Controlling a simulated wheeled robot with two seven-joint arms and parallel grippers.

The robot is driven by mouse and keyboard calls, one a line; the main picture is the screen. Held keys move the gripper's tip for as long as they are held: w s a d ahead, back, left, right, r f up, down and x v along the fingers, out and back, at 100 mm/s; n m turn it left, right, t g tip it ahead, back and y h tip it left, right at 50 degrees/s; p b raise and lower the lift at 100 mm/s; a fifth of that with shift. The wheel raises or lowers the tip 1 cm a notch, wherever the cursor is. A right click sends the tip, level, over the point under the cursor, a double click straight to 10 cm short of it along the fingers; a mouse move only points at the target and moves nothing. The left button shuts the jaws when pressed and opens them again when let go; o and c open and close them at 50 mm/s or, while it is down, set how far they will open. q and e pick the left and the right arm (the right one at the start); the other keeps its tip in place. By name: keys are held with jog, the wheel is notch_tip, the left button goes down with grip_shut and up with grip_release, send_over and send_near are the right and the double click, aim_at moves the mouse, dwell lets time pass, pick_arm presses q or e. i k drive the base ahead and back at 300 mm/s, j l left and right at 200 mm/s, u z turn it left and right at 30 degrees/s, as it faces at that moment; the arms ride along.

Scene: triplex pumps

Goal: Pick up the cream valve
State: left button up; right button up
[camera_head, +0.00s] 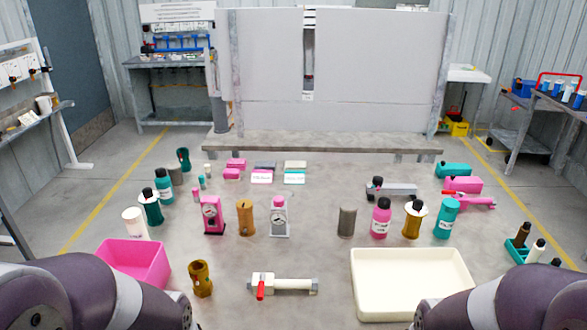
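The cream valve (289,285) lies on its side on the grey surface, at the front middle of the view. It has a cream body, a red handle (261,290) at its left and a greyish fitting at its right end. Nothing touches it. Neither of my grippers shows; only purple links of my arms show at the bottom left and bottom right corners.
A pink bin (133,261) stands left and a cream tray (410,290) right of the valve. A brown-gold fitting (200,279) stands to its left. Gauges, bottles and cylinders stand behind it, including a pink gauge (212,216). Bare surface surrounds the valve.

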aim_at(270, 284)
jog(key=i+j+z, duration=0.1)
jog(key=j, duration=0.4)
jog(key=i+j, duration=0.1)
jog(key=j, duration=0.4)
jog(key=i+j+z, duration=0.15)
jog(key=j, duration=0.9)
jog(key=z, duration=1.5)
jog(key=i+j, duration=0.05)
jog(key=j, duration=0.05)
